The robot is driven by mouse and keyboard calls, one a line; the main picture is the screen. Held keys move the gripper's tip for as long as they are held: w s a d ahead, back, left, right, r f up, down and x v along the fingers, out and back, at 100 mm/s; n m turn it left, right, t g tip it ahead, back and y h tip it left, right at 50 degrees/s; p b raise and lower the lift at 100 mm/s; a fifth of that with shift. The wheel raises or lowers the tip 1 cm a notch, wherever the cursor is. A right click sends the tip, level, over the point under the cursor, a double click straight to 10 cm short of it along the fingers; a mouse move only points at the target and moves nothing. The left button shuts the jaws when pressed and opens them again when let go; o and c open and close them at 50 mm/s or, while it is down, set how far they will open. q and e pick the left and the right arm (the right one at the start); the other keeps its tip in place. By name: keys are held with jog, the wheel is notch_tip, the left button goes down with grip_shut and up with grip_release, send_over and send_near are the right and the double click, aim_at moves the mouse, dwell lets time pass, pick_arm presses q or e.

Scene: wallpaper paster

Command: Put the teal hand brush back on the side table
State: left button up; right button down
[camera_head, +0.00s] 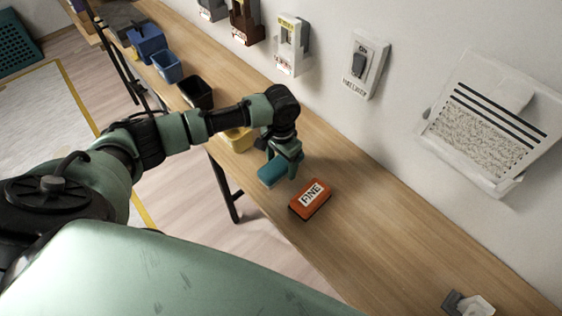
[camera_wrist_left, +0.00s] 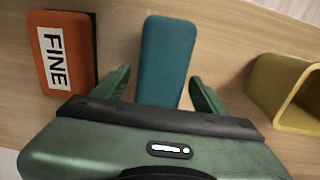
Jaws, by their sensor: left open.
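The teal hand brush (camera_head: 271,173) lies on the wooden side table (camera_head: 375,215), near its front edge. My left gripper (camera_head: 287,161) is right over it, pointing down. In the left wrist view the brush (camera_wrist_left: 165,60) lies between the two spread green fingers of the gripper (camera_wrist_left: 163,88), with a gap on each side. The fingers are open and hold nothing. The brush's near end is hidden behind the gripper body. My right gripper is in neither view.
An orange block marked "FINE" (camera_head: 311,199) lies right of the brush. A yellow container (camera_head: 238,138) stands on the other side, partly behind my arm. Black (camera_head: 197,92) and blue (camera_head: 167,66) bins stand farther along. The tabletop toward the lower right is mostly clear.

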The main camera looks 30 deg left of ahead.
aim_at(279, 160)
pick_arm(q)
jog(key=shift+f+b, duration=0.1)
jog(key=shift+b, duration=0.4)
jog(key=shift+f+b, duration=0.1)
jog(key=shift+b, duration=0.5)
jog(key=r, duration=0.8)
jog(key=shift+w+a+r+b, duration=0.2)
jog(key=shift+a+b, duration=0.1)
jog(key=shift+a, duration=0.1)
